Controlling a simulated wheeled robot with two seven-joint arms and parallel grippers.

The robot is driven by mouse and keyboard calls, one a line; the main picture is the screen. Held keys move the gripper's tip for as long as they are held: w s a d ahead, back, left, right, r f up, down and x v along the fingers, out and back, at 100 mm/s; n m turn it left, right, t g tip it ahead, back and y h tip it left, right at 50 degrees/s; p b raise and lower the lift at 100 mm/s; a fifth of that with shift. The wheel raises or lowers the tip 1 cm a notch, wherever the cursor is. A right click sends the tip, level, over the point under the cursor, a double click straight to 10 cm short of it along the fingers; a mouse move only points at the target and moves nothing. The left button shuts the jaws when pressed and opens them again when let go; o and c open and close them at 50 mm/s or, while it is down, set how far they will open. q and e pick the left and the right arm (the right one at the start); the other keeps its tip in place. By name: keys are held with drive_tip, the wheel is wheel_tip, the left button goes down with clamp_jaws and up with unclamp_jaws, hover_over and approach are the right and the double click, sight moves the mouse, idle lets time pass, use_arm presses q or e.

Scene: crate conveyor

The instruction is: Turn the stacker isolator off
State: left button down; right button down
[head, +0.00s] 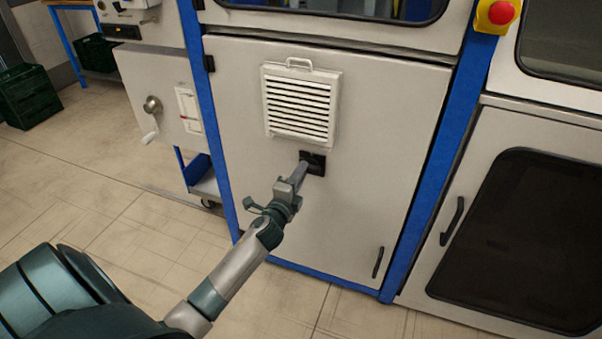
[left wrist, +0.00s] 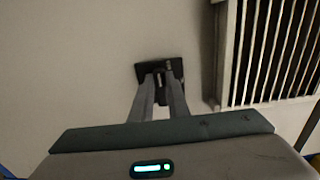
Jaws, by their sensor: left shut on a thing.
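The isolator (head: 318,160) is a small black square switch on the pale cabinet door, just below the white louvred vent. It also shows in the left wrist view (left wrist: 175,68), partly hidden behind my fingers. My left gripper (head: 304,164) reaches up to it from the lower left. In the left wrist view the two grey fingers (left wrist: 160,84) come together at the switch, shut on its handle. The handle is mostly covered by the fingertips, so its angle is hard to tell. My right gripper does not show.
The louvred vent (head: 300,103) with a top handle sits just above the switch. Blue posts (head: 437,165) frame the cabinet door. A crank handle (head: 151,118) juts from the box at left. A red emergency button (head: 501,13) is at upper right. Open floor lies at lower left.

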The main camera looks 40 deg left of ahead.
use_arm(q)
drive_tip(key=c, duration=1.7)
unclamp_jaws()
